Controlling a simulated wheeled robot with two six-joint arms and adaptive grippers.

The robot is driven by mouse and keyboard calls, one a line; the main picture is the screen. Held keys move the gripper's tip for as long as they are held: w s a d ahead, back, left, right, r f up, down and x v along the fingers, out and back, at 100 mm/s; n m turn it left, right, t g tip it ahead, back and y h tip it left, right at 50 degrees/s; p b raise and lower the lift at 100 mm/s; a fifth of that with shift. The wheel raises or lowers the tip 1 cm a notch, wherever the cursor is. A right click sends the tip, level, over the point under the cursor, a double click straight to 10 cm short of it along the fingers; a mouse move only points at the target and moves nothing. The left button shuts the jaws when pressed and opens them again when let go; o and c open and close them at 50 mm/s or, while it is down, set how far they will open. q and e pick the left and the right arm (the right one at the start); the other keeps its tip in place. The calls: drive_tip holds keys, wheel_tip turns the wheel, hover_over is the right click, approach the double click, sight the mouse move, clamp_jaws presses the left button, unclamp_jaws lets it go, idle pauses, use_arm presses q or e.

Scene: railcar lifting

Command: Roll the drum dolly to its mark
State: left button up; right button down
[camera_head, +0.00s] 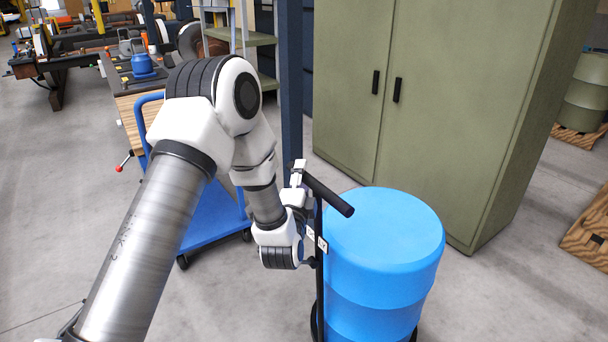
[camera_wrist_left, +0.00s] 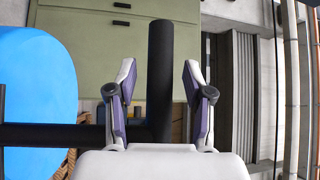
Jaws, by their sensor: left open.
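The drum dolly shows as a black upright post (camera_head: 319,250) with a black crossbar handle (camera_head: 333,198) at its top. A blue drum (camera_head: 385,265) stands upright against the post, and the dolly's lower part is mostly hidden or out of frame. In the left wrist view, the handle (camera_wrist_left: 160,60) runs between the two open fingers, with gaps on both sides, and the drum (camera_wrist_left: 38,85) is at the left. My right gripper is not in view. No floor mark can be made out.
A green two-door cabinet (camera_head: 430,85) stands close behind the drum. A blue platform cart (camera_head: 207,222) is behind my left arm, near a dark blue post (camera_head: 290,90). Wooden pallets (camera_head: 590,235) lie at the right. Grey floor (camera_head: 500,300) is clear at front right.

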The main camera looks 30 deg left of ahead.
use_arm(q)
drive_tip(key=shift+w+a, duration=0.25)
drive_tip(key=shift+w, duration=0.3)
clamp_jaws()
drive_tip(key=shift+r, duration=0.1)
